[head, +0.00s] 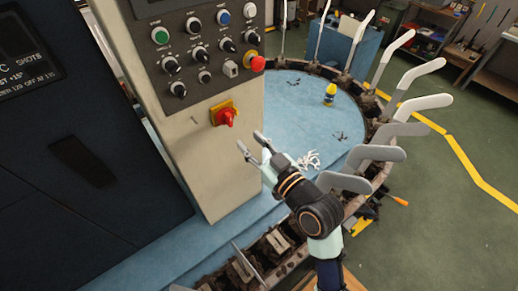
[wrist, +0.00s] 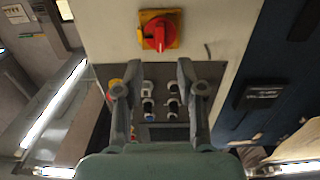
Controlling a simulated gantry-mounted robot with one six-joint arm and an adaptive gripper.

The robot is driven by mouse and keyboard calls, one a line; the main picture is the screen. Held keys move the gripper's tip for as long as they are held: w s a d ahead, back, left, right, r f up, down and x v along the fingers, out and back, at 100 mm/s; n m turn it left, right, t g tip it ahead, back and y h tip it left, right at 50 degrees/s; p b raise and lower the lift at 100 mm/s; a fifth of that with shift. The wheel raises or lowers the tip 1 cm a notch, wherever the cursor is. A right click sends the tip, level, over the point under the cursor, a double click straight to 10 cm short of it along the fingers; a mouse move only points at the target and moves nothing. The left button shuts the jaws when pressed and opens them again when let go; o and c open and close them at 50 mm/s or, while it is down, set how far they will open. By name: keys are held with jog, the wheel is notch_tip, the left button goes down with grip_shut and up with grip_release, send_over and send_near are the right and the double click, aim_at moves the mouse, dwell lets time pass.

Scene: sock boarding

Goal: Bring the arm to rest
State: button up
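My gripper (head: 254,144) is in the middle of the head view, in front of the beige control cabinet (head: 205,160). Its two fingers are spread apart with nothing between them. In the wrist view my gripper (wrist: 158,78) also shows open and empty, with both fingers pointing toward the cabinet. A red rotary switch on a yellow plate (head: 225,114) sits on the cabinet face just above and left of the fingertips in the head view. It also shows at the top of the wrist view (wrist: 159,32). I see no contact between gripper and cabinet.
A control panel (head: 200,45) with buttons and a red emergency knob (head: 257,63) is above. Grey and white sock boards (head: 425,102) ring the blue round table (head: 300,110) on the right. Green floor (head: 450,220) is open at right.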

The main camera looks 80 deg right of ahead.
jog(key=v, duration=0.3)
jog(key=shift+s+a, duration=0.15)
dwell(0.5)
jog(key=w+a+f+n+y, duration=0.1)
jog(key=w+a+n+y, duration=0.25)
jog(key=w+a, duration=0.55)
jog(key=w+a+f+n+g+y, duration=0.1)
jog(key=w+a+n+y, duration=0.2)
jog(key=a, duration=1)
jog(key=w+a+f+n+y, duration=0.1)
jog(key=w+a+f+y, duration=0.2)
jog(key=a, duration=1)
notch_tip(320, 180, up, 22)
jog(key=y+p, duration=0.1)
jog(key=p, duration=1.9)
jog(key=shift+a+f, duration=0.15)
jog(key=shift+a, duration=0.35)
